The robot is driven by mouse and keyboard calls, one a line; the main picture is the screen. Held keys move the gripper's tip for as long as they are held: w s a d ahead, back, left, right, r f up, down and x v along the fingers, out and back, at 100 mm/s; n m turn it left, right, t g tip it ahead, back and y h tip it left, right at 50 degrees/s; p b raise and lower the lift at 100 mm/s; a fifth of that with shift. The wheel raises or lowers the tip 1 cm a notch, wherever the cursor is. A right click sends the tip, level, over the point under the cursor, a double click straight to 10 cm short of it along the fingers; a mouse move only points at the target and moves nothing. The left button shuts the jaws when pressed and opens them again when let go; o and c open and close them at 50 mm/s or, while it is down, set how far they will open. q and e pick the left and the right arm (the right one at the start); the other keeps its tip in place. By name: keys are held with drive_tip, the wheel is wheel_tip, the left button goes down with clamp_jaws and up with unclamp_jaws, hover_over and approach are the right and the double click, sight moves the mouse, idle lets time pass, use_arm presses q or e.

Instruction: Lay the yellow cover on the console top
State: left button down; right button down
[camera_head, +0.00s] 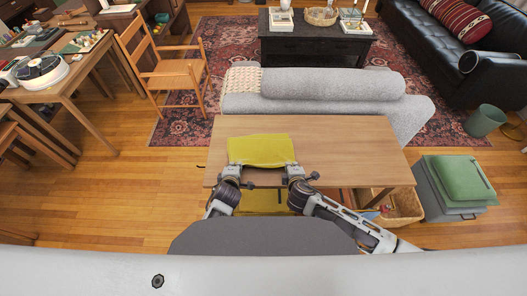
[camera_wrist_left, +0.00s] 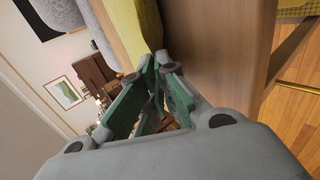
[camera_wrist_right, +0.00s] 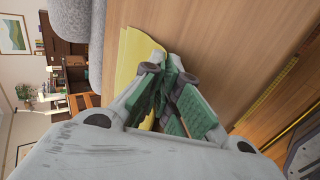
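The yellow cover (camera_head: 261,150) lies spread over the left-middle part of the wooden console top (camera_head: 345,150), with bare wood around it. My left gripper (camera_head: 232,172) is at its near left corner; in the left wrist view its fingertips (camera_wrist_left: 162,65) come together at the end of the yellow cloth (camera_wrist_left: 137,25). My right gripper (camera_head: 294,173) is at the near right corner; in the right wrist view its fingertips (camera_wrist_right: 172,68) meet at the cloth's edge (camera_wrist_right: 134,60). Both look shut on the cover, though the fingers hide the pinched cloth.
A grey sofa (camera_head: 330,85) stands just behind the console. A wooden chair (camera_head: 175,75) is at the back left. A green-topped box (camera_head: 458,182) and a basket (camera_head: 402,208) are at the right. Something yellow (camera_head: 262,202) shows below the console's near edge.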

use_arm(q)
drive_tip(key=c, duration=1.4)
unclamp_jaws()
use_arm(e)
drive_tip(key=c, duration=1.4)
unclamp_jaws()
use_arm(q)
drive_tip(key=shift+o, duration=0.2)
use_arm(e)
drive_tip(key=shift+o, duration=0.2)
use_arm(q)
drive_tip(key=shift+s+r, duration=0.1)
use_arm(e)
drive_tip(key=shift+r, duration=0.1)
